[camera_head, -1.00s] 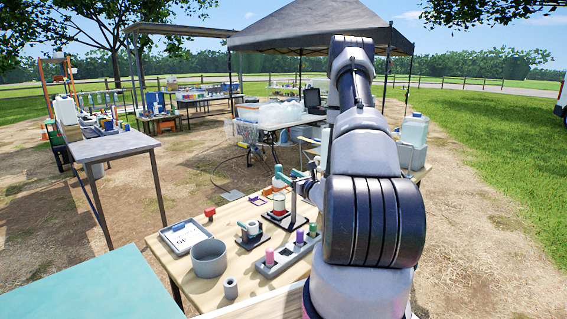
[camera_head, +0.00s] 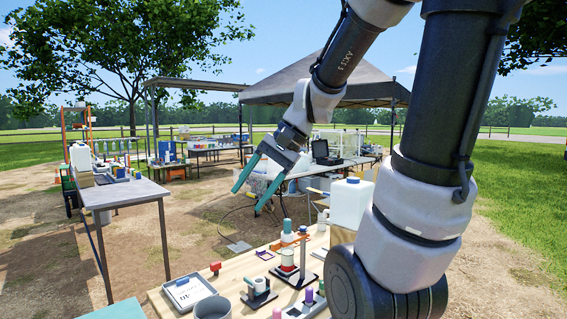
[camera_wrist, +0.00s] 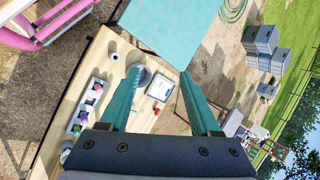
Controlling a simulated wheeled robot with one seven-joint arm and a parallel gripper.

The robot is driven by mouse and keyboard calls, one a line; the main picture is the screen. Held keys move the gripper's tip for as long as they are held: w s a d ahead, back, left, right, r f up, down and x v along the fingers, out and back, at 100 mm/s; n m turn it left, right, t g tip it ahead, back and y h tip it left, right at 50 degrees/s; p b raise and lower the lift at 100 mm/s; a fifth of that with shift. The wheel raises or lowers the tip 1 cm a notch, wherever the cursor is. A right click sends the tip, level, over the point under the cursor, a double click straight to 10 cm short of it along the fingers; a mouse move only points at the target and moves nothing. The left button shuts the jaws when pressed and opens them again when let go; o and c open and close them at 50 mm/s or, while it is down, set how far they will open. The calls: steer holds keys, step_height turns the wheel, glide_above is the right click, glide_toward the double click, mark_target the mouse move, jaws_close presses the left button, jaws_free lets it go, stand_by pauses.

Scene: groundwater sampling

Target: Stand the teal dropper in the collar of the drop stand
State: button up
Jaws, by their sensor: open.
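The teal dropper (camera_head: 287,227) stands upright in the head view, apparently in the orange collar (camera_head: 281,245) of the drop stand. The drop stand (camera_head: 303,258) has a grey post on a dark base, with a small red-and-white vessel (camera_head: 287,260) below the collar. My gripper (camera_head: 248,201), with teal fingers, is raised in the air to the upper left of the stand, clear of it. Its jaws are apart with nothing between them. In the wrist view my gripper (camera_wrist: 160,73) is also open and empty; I cannot make out the dropper there.
On the wooden table are a grey pot (camera_head: 212,308), a tray with a sheet (camera_head: 188,291), a small dark-based stand (camera_head: 258,293), a red item (camera_head: 215,267) and a rack of coloured bottles (camera_head: 312,305). A white jug (camera_head: 350,203) stands behind, beside my arm.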

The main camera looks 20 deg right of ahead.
steer(key=s+d+r+n+t+h, duration=0.3)
steer(key=d+r+t+h, duration=0.1)
steer(key=d+r, duration=0.2)
steer(key=shift+t, duration=0.3)
stand_by(0.9)
